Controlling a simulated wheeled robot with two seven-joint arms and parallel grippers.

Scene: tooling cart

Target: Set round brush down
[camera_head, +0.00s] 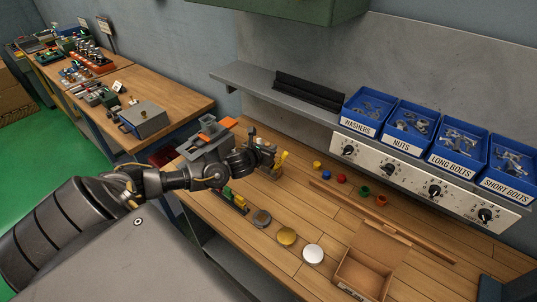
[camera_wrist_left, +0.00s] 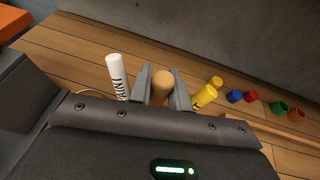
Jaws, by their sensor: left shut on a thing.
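My left gripper (camera_head: 262,152) reaches over the wooden bench in the head view. In the left wrist view its two fingers (camera_wrist_left: 163,90) are shut on a rounded tan wooden end, which looks like the round brush's handle (camera_wrist_left: 162,80). The brush's bristles and lower part are hidden behind the gripper body. A white paint marker (camera_wrist_left: 117,76) stands just left of the fingers, and a yellow marker (camera_wrist_left: 208,92) is just right of them. In the head view, a small wooden holder (camera_head: 270,173) is beside the gripper, partly covered by it. My right gripper does not show.
Small coloured pots, including a green one (camera_head: 364,191), stand right of the gripper near a long wooden strip (camera_head: 410,236). Lids, including a white one (camera_head: 313,253), and an open cardboard box (camera_head: 368,262) lie nearer. Blue bins (camera_head: 366,107) line the back.

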